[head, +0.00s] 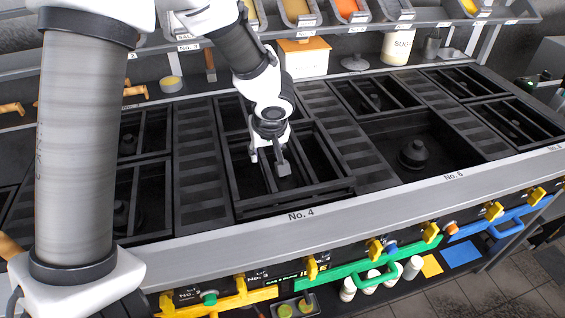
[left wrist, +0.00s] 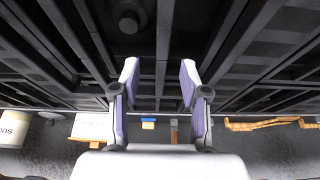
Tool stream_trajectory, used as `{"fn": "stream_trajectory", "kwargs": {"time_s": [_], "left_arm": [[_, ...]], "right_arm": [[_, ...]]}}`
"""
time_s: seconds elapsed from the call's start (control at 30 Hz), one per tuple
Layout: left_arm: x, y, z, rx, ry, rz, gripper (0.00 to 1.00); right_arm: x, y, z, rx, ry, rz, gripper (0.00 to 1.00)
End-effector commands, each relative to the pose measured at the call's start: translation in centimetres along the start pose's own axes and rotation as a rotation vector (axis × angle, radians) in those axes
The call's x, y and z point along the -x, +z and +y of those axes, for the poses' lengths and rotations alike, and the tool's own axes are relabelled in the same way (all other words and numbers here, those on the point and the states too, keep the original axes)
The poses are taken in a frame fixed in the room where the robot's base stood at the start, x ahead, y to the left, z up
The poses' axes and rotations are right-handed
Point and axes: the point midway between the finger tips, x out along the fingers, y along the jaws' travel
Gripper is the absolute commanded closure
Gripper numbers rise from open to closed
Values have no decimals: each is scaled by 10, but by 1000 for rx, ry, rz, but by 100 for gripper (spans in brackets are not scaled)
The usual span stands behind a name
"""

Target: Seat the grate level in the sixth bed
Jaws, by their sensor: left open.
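A black barred grate (head: 310,194) sits at the bed labelled No. 4, its front edge near the label. I cannot tell whether it lies fully level there. My left gripper (head: 268,160) is open, pointing down above the grate's middle. In the left wrist view its two fingers (left wrist: 160,85) stand either side of a dark middle bar (left wrist: 163,45), apart from each other; contact with the bar cannot be told. The sixth bed (head: 440,160), labelled No. 6, is uncovered at the front, with a round black burner (head: 416,154) in it. My right gripper is not in view.
Other barred grates (head: 372,94) cover beds behind and beside bed six. Slatted strips separate the bed columns. A shelf with food pans (head: 300,10) runs above the back. A white sugar canister (head: 397,47) stands at the back. Yellow knobs and green rails (head: 345,270) line the front.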

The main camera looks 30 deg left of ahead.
Motion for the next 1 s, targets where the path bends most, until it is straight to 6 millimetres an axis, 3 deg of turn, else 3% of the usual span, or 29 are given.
{"fn": "stream_trajectory", "kwargs": {"time_s": [0.33,0.57,0.6,0.7,0.73,1.0], "left_arm": [[-52,-2,-2,0,-1,-2,55],[-58,-2,-2,1,2,1,55],[-58,-2,-2,1,2,1,59],[-58,-2,-2,0,2,1,94],[-58,-2,-2,0,2,0,100],[-56,-3,-1,1,3,3,100]], "right_arm": [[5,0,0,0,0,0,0],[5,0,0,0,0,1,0],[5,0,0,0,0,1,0],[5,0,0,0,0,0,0],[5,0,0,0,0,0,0],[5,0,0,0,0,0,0]]}}
